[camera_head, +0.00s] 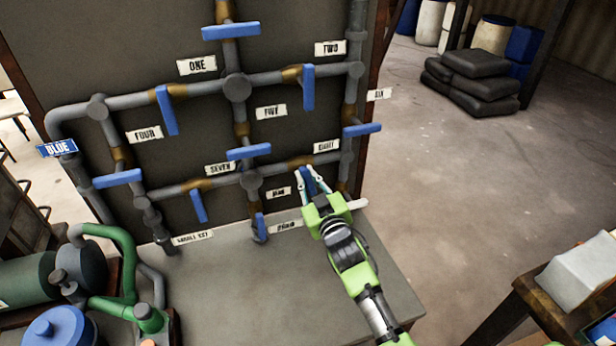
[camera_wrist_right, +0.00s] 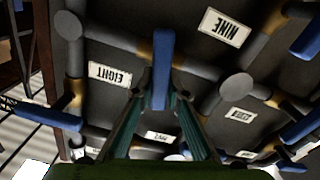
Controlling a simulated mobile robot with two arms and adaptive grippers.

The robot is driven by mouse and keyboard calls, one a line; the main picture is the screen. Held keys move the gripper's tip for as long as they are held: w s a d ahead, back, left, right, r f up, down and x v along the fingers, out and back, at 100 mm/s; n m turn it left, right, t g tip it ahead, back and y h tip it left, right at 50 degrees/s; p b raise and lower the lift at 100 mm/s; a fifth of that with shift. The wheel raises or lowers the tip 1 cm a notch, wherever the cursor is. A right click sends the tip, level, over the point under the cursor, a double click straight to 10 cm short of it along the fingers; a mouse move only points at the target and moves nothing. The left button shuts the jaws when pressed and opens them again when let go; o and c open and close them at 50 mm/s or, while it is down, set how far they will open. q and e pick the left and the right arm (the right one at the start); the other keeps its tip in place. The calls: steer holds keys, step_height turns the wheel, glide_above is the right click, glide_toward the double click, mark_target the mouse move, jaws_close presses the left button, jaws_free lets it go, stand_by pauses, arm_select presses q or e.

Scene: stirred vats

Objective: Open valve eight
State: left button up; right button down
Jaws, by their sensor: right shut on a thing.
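Valve eight is a blue lever handle (camera_head: 310,181) on a brass fitting in the lower right pipe run, just below the label "EIGHT" (camera_head: 326,146). The handle points down, crosswise to its pipe. My right gripper (camera_head: 312,184) is at this handle, with a finger on either side of it, shut on it. The right wrist view shows the blue handle (camera_wrist_right: 162,70) between the two fingers (camera_wrist_right: 160,108), with the label "EIGHT" (camera_wrist_right: 110,75) upside down beside it. The fingers hide part of the handle. My left gripper is not in view.
Other blue valve handles surround it: one at the right (camera_head: 362,130), one at the middle (camera_head: 249,152) and one low down (camera_head: 261,226). A grey ledge (camera_head: 290,300) lies below the panel. Green pipework (camera_head: 125,250) stands at the lower left. Open floor lies to the right.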

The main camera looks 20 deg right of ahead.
steer(key=n, duration=0.3)
steer(key=shift+a+f+n, duration=0.15)
steer(key=shift+a+n, duration=0.1)
steer(key=shift+n, duration=0.15)
steer(key=n, duration=0.3)
steer(key=shift+a+f+n+b, duration=0.15)
steer(key=shift+n+b, duration=0.15)
steer(key=n, duration=0.3)
steer(key=shift+a+f+n, duration=0.15)
steer(key=shift+f+n, duration=0.1)
steer(key=shift+n, duration=0.05)
steer(key=shift+f+n+b, duration=0.2)
steer(key=shift+n+b, duration=0.2)
steer(key=shift+n, duration=1.5)
steer(key=c, duration=2)
jaws_free()
steer(key=s, duration=1.2)
steer(key=shift+d, duration=0.2)
